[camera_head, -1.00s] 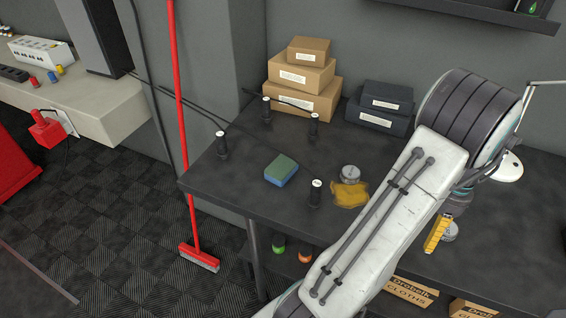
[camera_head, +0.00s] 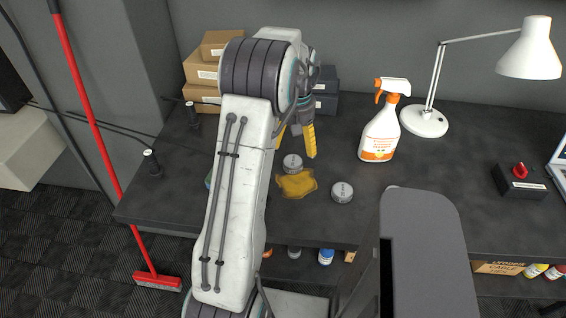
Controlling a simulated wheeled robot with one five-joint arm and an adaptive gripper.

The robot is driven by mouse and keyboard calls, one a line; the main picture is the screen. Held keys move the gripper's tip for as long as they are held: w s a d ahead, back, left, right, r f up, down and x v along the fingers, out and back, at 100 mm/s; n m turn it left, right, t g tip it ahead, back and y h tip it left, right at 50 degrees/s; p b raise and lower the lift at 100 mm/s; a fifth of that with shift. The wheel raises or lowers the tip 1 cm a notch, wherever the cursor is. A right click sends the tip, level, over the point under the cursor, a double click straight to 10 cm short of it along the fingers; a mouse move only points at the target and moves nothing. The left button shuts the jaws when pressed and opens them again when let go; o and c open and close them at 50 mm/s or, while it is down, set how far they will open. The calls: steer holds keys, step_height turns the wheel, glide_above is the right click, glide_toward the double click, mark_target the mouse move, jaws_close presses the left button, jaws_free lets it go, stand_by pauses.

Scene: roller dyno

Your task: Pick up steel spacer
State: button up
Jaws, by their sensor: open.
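Two round grey metal-looking pieces with marked tops lie on the dark workbench (camera_head: 400,220). One grey piece (camera_head: 292,163) touches or nearly touches the far edge of a mustard cloth. The other grey piece (camera_head: 342,192) lies to the right of the cloth. I cannot tell which one is the steel spacer, as the markings are too small to read. My gripper (camera_head: 297,138) has yellow fingertips and points down, just beyond the piece by the cloth. It is open and looks empty. My arm hides part of the gripper and the bench to its left.
The mustard cloth (camera_head: 297,184) lies flat. A spray bottle (camera_head: 380,135) and white lamp (camera_head: 425,121) stand right of my gripper. Cardboard boxes (camera_head: 203,70) and dark boxes (camera_head: 326,90) are behind. Black cylinders (camera_head: 152,163) stand left. A red-knobbed switch box (camera_head: 520,180) sits far right.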

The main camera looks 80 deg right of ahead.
mark_target(293, 160)
steer(key=shift+s, duration=0.15)
steer(key=shift+a+f+n, duration=0.1)
steer(key=shift+n, duration=0.4)
steer(key=shift+f, duration=0.45)
steer(key=shift+w+a+f+p, duration=0.1)
steer(key=shift+f+p, duration=0.15)
steer(key=shift+f, duration=0.8)
steer(key=shift+w+f+p, duration=0.15)
steer(key=shift+f+p, duration=0.15)
steer(key=shift+f, duration=0.75)
steer(key=shift+w+a+f+p, duration=0.1)
steer(key=shift+f+p, duration=0.15)
steer(key=shift+f, duration=0.8)
steer(key=shift+d, duration=0.1)
steer(key=c, duration=1.4)
